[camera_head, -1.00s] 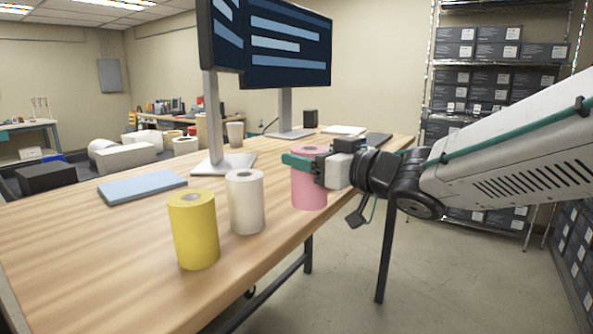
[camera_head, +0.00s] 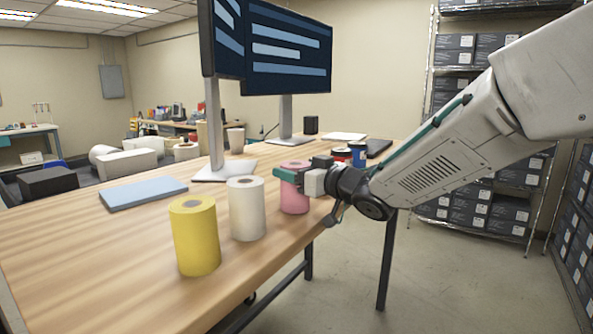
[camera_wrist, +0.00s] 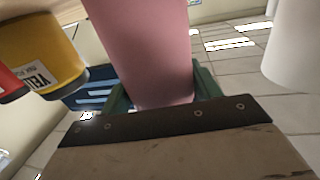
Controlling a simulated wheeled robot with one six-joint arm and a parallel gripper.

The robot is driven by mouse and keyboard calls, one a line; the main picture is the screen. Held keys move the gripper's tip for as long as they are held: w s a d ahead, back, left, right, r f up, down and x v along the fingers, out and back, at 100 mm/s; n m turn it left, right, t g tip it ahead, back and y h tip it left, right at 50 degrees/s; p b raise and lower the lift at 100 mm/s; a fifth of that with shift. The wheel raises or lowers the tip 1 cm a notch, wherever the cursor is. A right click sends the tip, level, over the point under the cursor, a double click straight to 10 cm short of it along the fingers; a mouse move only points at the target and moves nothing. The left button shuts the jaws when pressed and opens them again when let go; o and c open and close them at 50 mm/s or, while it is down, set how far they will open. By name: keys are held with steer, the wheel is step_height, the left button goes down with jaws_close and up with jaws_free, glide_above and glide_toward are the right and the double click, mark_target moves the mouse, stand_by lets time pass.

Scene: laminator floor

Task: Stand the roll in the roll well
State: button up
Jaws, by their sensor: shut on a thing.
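My gripper (camera_head: 288,176) is shut on the pink roll (camera_head: 295,202), its green fingers on either side of the roll's upper part. The roll is upright near the table's right edge. I cannot tell whether its base touches the table. In the wrist view the pink roll (camera_wrist: 148,45) stands between the green fingers (camera_wrist: 163,92). The white roll (camera_head: 246,210) stands upright just left of it, and the yellow roll (camera_head: 196,240) stands further left and nearer. I cannot make out a roll well in either view.
A red can (camera_head: 342,154) and a blue can (camera_head: 357,153) stand behind my gripper. A monitor stand (camera_head: 222,172) and a blue pad (camera_head: 144,193) are further back on the wooden table (camera_head: 100,270). The table's front left is clear.

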steer(key=o, duration=1.1)
steer(key=shift+f, duration=0.1)
steer(key=shift+r, duration=0.2)
steer(key=v, duration=1.2)
